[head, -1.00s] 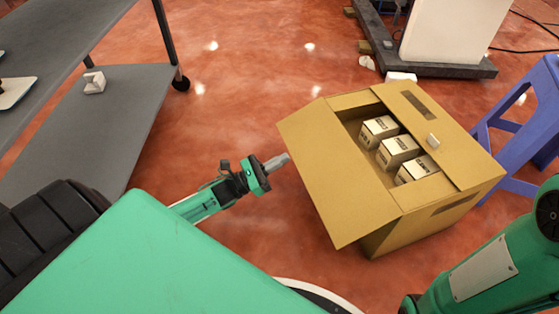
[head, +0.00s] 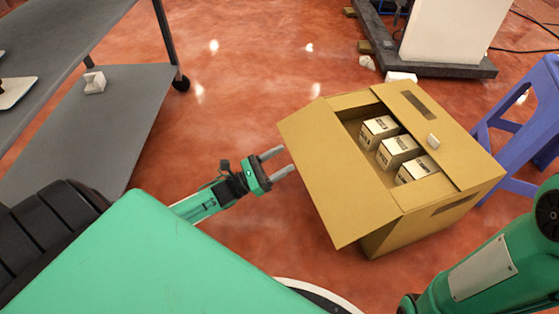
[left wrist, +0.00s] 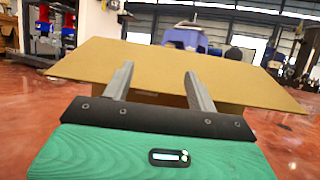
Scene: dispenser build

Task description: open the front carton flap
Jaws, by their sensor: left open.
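A brown carton (head: 425,232) stands on the floor right of centre in the head view. Its front flap (head: 335,185) is folded outward and slopes down toward my left gripper (head: 278,163). The flap (left wrist: 160,65) spans the left wrist view ahead of the fingers. My left gripper is open and empty just left of the flap; in the left wrist view its two fingers (left wrist: 158,85) are spread with the flap beyond them. Whether they touch it is unclear. Three small white boxes (head: 398,150) sit inside the carton. My right gripper is out of view.
A blue stool (head: 500,150) stands close behind the carton at right. A grey shelf cart (head: 120,120) is at left. Red floor between cart and carton is clear.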

